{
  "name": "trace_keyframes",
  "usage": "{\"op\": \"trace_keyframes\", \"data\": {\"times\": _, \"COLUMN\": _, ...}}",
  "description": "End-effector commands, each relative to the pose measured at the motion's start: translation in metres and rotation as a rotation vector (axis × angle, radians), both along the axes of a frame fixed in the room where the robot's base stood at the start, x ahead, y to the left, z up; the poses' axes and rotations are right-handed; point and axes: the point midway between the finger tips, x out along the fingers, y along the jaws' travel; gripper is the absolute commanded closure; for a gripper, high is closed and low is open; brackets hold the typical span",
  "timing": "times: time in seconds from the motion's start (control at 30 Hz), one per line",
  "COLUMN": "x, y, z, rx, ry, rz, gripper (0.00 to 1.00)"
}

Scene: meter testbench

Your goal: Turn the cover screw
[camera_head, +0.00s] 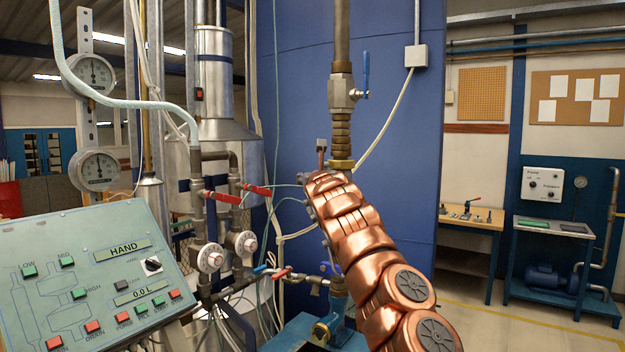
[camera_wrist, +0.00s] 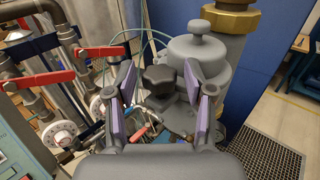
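In the wrist view, a dark lobed knob (camera_wrist: 158,80), which looks like the cover screw, stands between my two fingers. Beside it on the right is a grey round cover (camera_wrist: 199,58) with a small knob on top, set against a vertical pipe under a brass nut. My gripper (camera_wrist: 160,74) is open, its lilac-padded fingers apart on either side of the dark knob. I see no clear contact with it. In the head view my copper-coloured arm hides the gripper and the knob.
Red valve levers (camera_wrist: 102,51) and pipes stand close on the left. A green control panel (camera_head: 95,275) is at the left in the head view. A vertical pipe with a blue-handled valve (camera_head: 342,92) rises above my arm. Open floor lies to the right.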

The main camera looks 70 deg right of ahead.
Motion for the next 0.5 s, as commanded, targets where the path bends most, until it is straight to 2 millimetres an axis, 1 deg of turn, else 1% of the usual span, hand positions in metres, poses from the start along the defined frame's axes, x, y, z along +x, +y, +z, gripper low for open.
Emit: {"op": "trace_keyframes", "data": {"times": 0.5, "x": -0.0024, "y": 0.0026, "z": 0.0017, "rx": -0.003, "ry": -0.001, "rz": -0.001, "gripper": 0.40}}
